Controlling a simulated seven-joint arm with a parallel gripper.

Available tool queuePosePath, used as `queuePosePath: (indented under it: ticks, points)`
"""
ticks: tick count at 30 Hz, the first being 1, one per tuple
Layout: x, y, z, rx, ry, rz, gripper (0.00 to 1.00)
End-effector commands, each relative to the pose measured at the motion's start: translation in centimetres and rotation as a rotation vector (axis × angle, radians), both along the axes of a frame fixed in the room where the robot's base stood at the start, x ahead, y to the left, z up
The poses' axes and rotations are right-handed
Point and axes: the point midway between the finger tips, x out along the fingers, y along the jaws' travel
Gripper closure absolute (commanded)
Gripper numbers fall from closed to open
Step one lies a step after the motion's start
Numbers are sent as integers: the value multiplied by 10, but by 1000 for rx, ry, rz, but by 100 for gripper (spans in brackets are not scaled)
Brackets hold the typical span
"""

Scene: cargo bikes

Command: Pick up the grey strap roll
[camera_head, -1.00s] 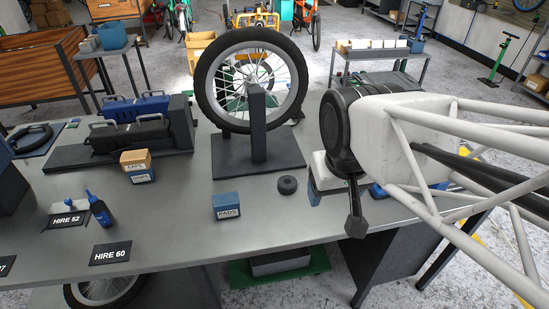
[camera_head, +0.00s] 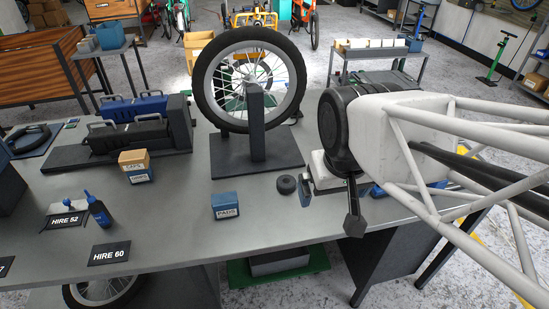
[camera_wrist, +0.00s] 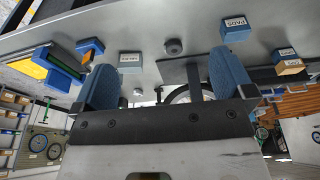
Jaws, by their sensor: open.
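The grey strap roll (camera_head: 287,184) is a small dark disc-like coil lying on the grey workbench, right of the PADS box and in front of the wheel stand. In the wrist view the roll (camera_wrist: 174,46) shows ahead of my gripper, roughly between the two finger directions. My gripper (camera_wrist: 165,80) is open and empty, its blue-grey padded fingers wide apart. In the head view one finger of my gripper (camera_head: 306,191) shows just right of the roll, apart from it as far as I can tell. The rest of the gripper is mostly hidden by my wrist.
The blue PADS box (camera_head: 226,205) stands left of the roll. The wheel stand (camera_head: 257,160) rises behind it. Stacked small boxes (camera_head: 137,166), a blue bottle (camera_head: 99,211) and the HIRE 60 sign (camera_head: 110,253) are farther left. The bench front between the sign and my arm is clear.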

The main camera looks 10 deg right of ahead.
Motion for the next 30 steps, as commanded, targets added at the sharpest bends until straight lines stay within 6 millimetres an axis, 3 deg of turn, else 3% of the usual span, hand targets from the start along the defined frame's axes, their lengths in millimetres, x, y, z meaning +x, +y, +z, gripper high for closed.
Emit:
queuePosePath:
  ticks: [8, 14, 22, 30]
  points:
    - [6, -6, -8, -77, 17, 75, 0]
    - [22, -21, -26, -255, 59, 258, 0]
    - [60, -40, -58, -578, 142, 619, 0]
    - [107, -43, -94, -894, 238, 1008, 0]
